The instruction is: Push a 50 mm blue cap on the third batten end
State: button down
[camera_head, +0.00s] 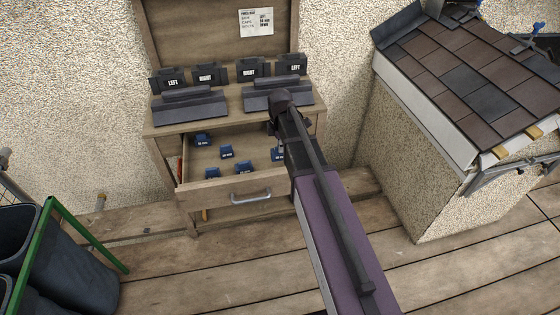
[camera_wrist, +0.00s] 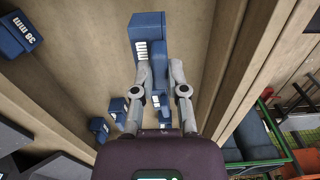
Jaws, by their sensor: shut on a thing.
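My gripper (camera_wrist: 160,74) is shut on a blue cap (camera_wrist: 161,60) between its two grey fingers in the wrist view. A larger blue block with white lettering (camera_wrist: 147,28) shows just beyond the fingertips; I cannot tell whether it is part of the held cap. The held cap's size mark is not readable.
More blue caps lie in the drawer, including one (camera_head: 226,151) near its middle. A cap marked 36 mm (camera_wrist: 17,34) shows in the wrist view. Black labelled blocks (camera_head: 172,80) stand on the cabinet top. Dark bins (camera_head: 70,265) stand at left. Plank floor is clear in front.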

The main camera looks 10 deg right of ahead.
jog(key=shift+r, duration=0.15)
dwell(0.3)
notch_tip(320, 180, up, 12)
jog(key=p, duration=1.1)
jog(key=shift+f+p, duration=0.2)
jog(key=shift+p, duration=0.15)
jog(key=shift+d, duration=0.2)
